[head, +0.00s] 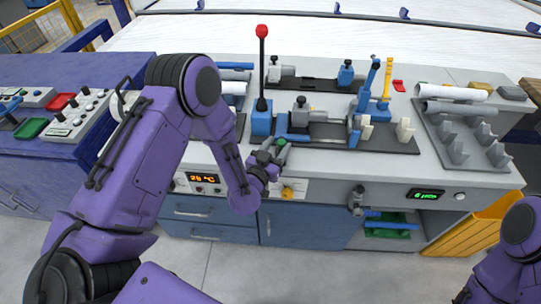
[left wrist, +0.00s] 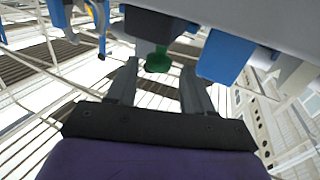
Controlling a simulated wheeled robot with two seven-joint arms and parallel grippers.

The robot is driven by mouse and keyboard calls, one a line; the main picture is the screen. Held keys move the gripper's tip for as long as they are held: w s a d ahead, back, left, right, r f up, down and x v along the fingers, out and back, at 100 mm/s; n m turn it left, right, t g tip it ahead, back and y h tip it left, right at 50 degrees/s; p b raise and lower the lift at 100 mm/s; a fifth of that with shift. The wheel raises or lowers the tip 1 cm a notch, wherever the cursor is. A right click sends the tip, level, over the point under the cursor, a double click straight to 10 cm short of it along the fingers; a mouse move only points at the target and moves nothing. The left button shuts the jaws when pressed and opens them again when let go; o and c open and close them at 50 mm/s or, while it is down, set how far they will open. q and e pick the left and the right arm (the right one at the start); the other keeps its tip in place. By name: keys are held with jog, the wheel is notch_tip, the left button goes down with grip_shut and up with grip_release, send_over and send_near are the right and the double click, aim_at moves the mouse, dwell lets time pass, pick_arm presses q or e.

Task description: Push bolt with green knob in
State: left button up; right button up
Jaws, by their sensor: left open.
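The green knob (left wrist: 158,60) shows in the left wrist view under a dark block and lies between the lines of my two fingers. It shows in the head view as a small green spot (head: 281,142) at the front of the workbench, beside the blue base of the red-knobbed lever. My left gripper (head: 270,151) is at the bench's front edge, close to the knob. In the left wrist view its fingers (left wrist: 159,69) are apart with nothing gripped. I cannot tell whether they touch the knob. The bolt's shaft is hidden. My right gripper is out of view.
A tall lever with a red ball (head: 262,31) stands just behind the knob. A dark fixture plate (head: 340,140) with blue clamps lies to its right. A grey pipe rack (head: 462,140) is at the far right. A control panel (head: 75,115) is at the left.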

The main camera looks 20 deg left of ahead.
pick_arm(q)
jog(key=s+b, duration=0.1)
jog(key=s, duration=0.6)
jog(key=shift+a+b, duration=0.15)
jog(key=shift+b, duration=0.25)
